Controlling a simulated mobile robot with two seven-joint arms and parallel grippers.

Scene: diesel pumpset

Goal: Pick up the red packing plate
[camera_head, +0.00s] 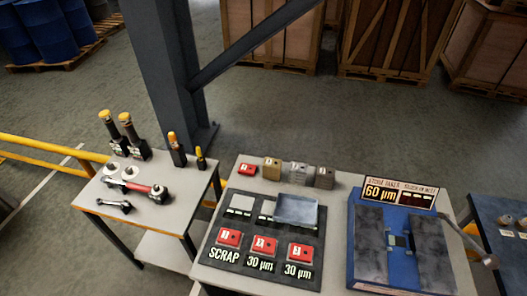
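Several small red plates are on the middle table (340,190). One red plate (247,169) lies at the back left, beside a tan block. Three more lie on a dark board: a red plate (228,238) above the word SCRAP, a red plate (264,246) above a 30 µm label, and a red plate (300,252) above another 30 µm label. Each carries a small white mark, too small to read surely. I cannot tell which one is the packing plate. Neither of my grippers is in view.
A tan block (272,168) and two grey blocks stand behind the board with a grey tray (297,210). A blue machine (355,250) with a 60 µm sign is at right. The left table (155,215) holds metal parts. A dark column (165,80) rises behind.

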